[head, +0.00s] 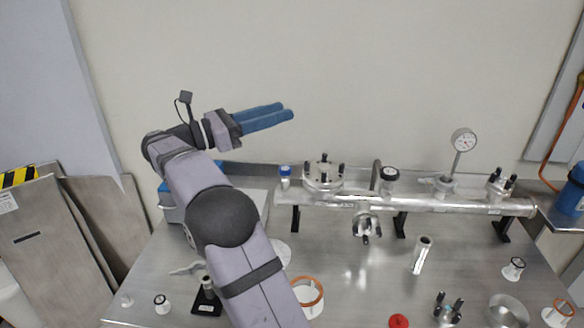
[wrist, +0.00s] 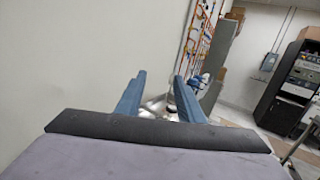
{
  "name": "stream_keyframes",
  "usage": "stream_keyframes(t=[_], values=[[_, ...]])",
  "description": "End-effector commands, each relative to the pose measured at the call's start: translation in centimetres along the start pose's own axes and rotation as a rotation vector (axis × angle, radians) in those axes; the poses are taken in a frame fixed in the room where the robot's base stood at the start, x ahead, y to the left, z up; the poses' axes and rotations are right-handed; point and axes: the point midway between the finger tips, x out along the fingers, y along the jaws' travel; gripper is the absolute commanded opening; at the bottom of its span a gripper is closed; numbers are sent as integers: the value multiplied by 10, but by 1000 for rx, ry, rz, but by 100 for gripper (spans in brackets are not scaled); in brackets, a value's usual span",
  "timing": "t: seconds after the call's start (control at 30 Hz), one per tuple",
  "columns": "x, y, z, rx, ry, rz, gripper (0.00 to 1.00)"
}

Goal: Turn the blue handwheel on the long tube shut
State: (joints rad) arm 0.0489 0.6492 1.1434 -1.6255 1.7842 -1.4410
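The long silver tube (head: 405,203) lies across the back of the steel table on dark supports. A small blue handwheel (head: 285,171) sits on top of a white fitting at the tube's left end. My gripper (head: 287,111) is above and slightly left of the tube's left half, with its blue fingers pointing right. It is well clear of the handwheel. In the wrist view my gripper (wrist: 160,78) has its fingers apart with nothing held. Blurred silver parts show between and beyond the fingers there; I cannot make out the handwheel among them.
A gauge (head: 464,141) stands up from the tube's right half, and a black knob (head: 390,174) sits mid-tube. A flanged port with dark bolts (head: 323,174) is right of the handwheel. Loose parts, including an orange-rimmed ring (head: 308,294), lie in front.

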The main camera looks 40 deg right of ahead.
Motion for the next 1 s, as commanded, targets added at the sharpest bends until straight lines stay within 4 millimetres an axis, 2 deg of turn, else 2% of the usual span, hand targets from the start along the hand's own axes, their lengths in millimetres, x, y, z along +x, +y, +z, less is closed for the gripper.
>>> stream_keyframes(t=[0.17,0.27,0.37,0.5,0.6,0.67,0.8,1.0], values=[[-5,-4,-23,-100,-86,112,35],[-8,-5,-45,-143,-124,190,35],[-12,-5,-74,-181,-145,277,35],[-19,-5,-125,-223,-143,402,35],[-25,-6,-161,-223,-111,492,35],[-30,-4,-177,-193,-80,543,35],[-38,7,-188,-59,-7,609,35],[-41,12,-194,74,65,628,35]])
